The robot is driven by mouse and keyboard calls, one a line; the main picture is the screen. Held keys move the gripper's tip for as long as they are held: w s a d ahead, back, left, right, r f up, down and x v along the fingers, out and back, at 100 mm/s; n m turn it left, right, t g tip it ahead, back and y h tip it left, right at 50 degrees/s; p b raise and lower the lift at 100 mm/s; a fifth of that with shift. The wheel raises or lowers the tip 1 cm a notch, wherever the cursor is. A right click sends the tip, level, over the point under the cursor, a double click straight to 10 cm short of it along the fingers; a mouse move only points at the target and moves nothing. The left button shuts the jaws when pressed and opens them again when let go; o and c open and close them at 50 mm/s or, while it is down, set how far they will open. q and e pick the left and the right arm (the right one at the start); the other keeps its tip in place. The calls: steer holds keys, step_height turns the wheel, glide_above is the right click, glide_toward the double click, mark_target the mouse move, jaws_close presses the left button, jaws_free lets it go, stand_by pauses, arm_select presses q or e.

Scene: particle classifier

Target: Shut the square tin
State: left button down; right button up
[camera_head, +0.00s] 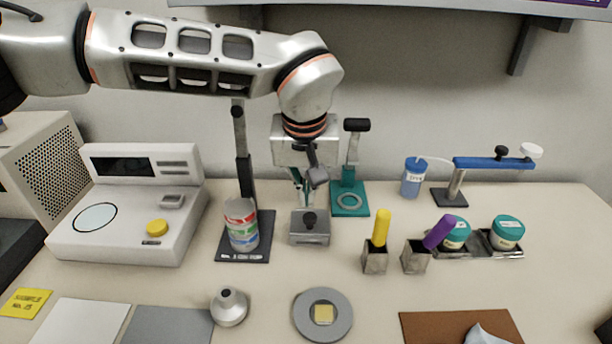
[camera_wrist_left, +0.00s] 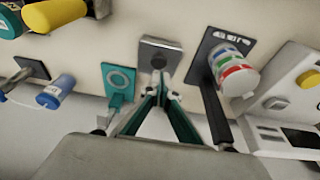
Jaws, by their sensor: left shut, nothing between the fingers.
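The square tin (camera_head: 299,236) is a small grey metal box near the middle of the table, with a dark round knob (camera_head: 309,220) on its top. Its top looks flat and level; I cannot see an open gap. My left gripper (camera_head: 304,203) is above and just behind the tin, pointing down, its fingers shut and empty. In the left wrist view the tin (camera_wrist_left: 174,53) lies just beyond the fingertips (camera_wrist_left: 159,88), with the knob close to them. I cannot tell whether they touch it. My right gripper is not in view.
A stand with a striped can (camera_head: 241,226) is close left of the tin. A teal stand with a ring (camera_head: 350,201) is behind right. Two metal holders with a yellow (camera_head: 381,228) and a purple handle (camera_head: 439,232) stand right. A grey round dish (camera_head: 341,322) is in front.

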mark_target(310, 217)
arm_select(q)
steer(key=shift+s+f, duration=0.1)
steer(key=shift+f, duration=1.15)
